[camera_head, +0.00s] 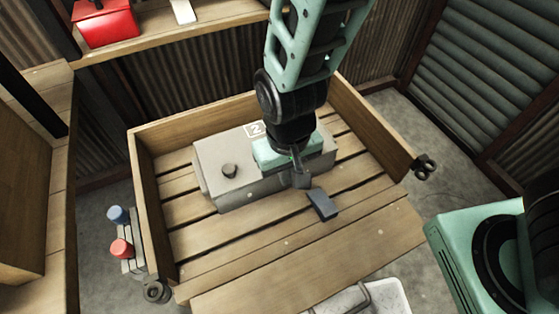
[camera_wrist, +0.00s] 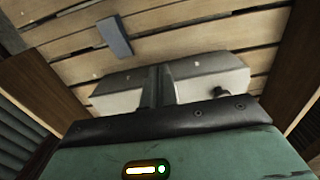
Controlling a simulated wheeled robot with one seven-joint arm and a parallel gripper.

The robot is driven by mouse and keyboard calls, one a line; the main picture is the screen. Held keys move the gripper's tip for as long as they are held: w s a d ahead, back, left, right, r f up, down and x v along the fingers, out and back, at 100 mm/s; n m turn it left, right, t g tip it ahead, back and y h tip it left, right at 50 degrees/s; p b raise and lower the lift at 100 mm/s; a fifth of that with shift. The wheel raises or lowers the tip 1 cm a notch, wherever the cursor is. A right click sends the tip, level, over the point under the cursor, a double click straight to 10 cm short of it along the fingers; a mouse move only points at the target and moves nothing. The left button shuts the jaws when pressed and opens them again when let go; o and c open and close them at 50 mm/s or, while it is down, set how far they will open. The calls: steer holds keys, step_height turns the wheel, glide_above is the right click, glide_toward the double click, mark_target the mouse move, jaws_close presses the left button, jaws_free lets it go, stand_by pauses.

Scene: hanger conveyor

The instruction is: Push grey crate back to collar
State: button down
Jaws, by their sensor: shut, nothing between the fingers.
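The grey crate (camera_head: 235,185) is a closed grey box with a dark knob and a white number label on top. It sits on the slats of the wooden pallet inside the wooden collar (camera_head: 200,125). Slats show at both ends of the crate; the gap to the collar's back wall is partly hidden. My gripper (camera_head: 300,178) is shut and empty, pointing down at the crate's front side, right of its middle. In the wrist view the shut fingers (camera_wrist: 158,88) stand in front of the crate (camera_wrist: 205,75). I cannot tell whether they touch it.
A small dark block (camera_head: 322,204) lies on the slats in front of the crate; the wrist view shows it too (camera_wrist: 114,37). Red and blue knobs (camera_head: 120,230) stand left outside. A red box (camera_head: 105,22) is on a shelf.

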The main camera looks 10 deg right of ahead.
step_height(320, 180, down, 11)
steer(key=b, duration=0.3)
steer(key=shift+r+b, duration=0.2)
steer(key=shift+b, duration=0.1)
steer(key=shift+w+a+r+p, duration=0.15)
steer(key=shift+w+a+r, duration=0.05)
steer(key=shift+w, duration=0.45)
steer(key=shift+w+a+r+p, duration=0.15)
steer(key=shift+w+a, duration=0.05)
steer(key=shift+w, duration=0.4)
steer(key=shift+w+a, duration=0.15)
steer(key=shift+w, duration=0.5)
steer(key=w+p, duration=0.1)
steer(key=w, duration=0.1)
steer(key=w+a+p, duration=0.1)
steer(key=w, duration=0.1)
steer(key=w+a+p, duration=0.1)
steer(key=w, duration=0.1)
steer(key=shift+w, duration=0.35)
steer(key=shift+s+d, duration=0.1)
